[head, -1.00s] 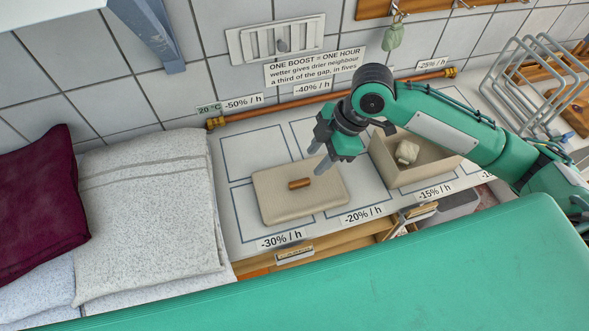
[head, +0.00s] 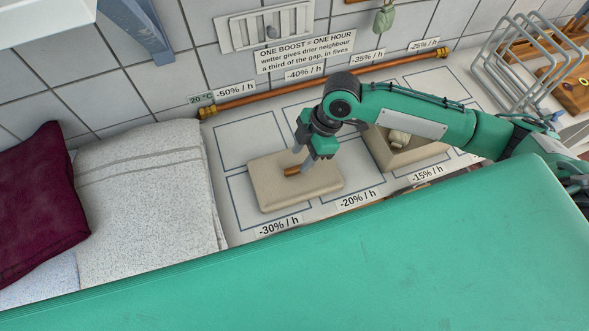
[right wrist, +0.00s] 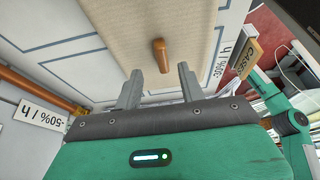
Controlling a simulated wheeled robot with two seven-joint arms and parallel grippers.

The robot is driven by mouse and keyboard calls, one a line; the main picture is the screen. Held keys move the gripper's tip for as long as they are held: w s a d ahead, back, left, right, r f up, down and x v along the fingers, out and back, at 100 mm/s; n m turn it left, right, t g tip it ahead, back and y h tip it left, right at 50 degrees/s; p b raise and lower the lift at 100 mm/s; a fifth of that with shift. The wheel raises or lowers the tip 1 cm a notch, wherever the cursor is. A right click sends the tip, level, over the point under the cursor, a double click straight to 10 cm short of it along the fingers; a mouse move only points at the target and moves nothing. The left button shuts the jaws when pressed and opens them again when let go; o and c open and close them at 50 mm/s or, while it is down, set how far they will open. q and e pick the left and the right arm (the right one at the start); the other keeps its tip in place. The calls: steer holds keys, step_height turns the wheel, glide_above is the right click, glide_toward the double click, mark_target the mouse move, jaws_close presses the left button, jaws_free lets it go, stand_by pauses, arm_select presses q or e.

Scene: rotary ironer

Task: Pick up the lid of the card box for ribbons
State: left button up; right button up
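The beige lid (head: 268,188) lies flat on the white marked shelf, with a short brown handle (head: 292,171) on top. In the right wrist view the lid (right wrist: 125,32) fills the upper middle and its handle (right wrist: 160,55) stands just beyond the fingertips, centred between them. My right gripper (head: 307,163) is above the lid, close to the handle. Its two fingers are apart with nothing between them in the right wrist view (right wrist: 160,70). An open beige card box (head: 405,158) with a pale bundle (head: 398,138) in it stands right of the lid.
A copper pipe (head: 270,97) runs along the tiled wall behind the shelf. Folded grey-white cloth (head: 150,190) and a dark red cushion (head: 40,200) lie at the left. A wire rack (head: 515,75) stands at the back right.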

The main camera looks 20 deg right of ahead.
mark_target(295, 168)
steer(key=x, duration=0.2)
steer(key=p+x, duration=0.1)
steer(key=x, duration=0.1)
steer(key=shift+s+a, duration=0.1)
steer(key=shift+s, duration=0.1)
jaws_close()
